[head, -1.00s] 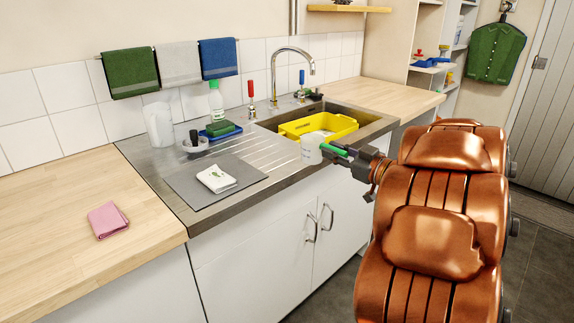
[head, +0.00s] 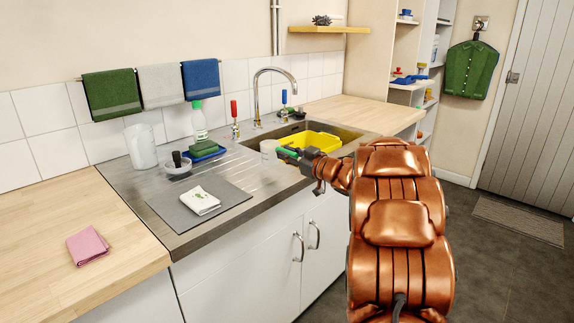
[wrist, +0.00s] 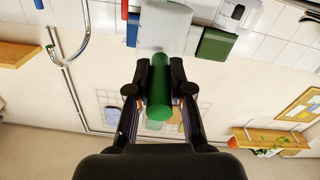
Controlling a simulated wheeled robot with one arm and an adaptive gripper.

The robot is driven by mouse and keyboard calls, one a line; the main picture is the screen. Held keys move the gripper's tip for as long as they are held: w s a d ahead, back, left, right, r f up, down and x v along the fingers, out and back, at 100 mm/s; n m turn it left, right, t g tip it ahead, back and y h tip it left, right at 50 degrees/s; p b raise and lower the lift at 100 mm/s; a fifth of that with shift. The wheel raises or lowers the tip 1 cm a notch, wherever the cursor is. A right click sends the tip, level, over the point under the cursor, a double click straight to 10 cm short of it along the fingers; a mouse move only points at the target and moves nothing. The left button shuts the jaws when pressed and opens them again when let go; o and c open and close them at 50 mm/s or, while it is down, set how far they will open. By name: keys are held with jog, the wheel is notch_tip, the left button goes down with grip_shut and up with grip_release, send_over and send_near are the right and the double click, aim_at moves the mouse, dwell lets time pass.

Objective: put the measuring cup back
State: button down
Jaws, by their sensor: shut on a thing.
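The measuring cup (head: 269,147) is a pale, translucent cup with a green handle (head: 288,153). My gripper (head: 298,156) is shut on the handle, and the cup is held in the air over the sink side, just left of the yellow basin (head: 313,153). In the wrist view, the cup (wrist: 165,27) sits beyond the fingertips, and the green handle (wrist: 160,95) lies between the two fingers of my gripper (wrist: 160,66). The cup's inside is hidden.
A grey mat (head: 222,204) with a folded white cloth (head: 200,201) lies on the drainer. Behind are a clear jug (head: 142,147), a small bowl (head: 178,168), a blue tray (head: 203,149) and a bottle (head: 199,122). The tall tap (head: 256,95) stands behind the sink.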

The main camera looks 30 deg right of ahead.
aim_at(278, 160)
jog(key=shift+w+f, duration=0.2)
jog(key=shift+f, duration=1.55)
jog(key=shift+f, duration=0.1)
jog(key=c, duration=1)
grip_release()
jog(key=shift+c, duration=0.2)
jog(key=shift+s, duration=0.1)
jog(key=v, duration=1.2)
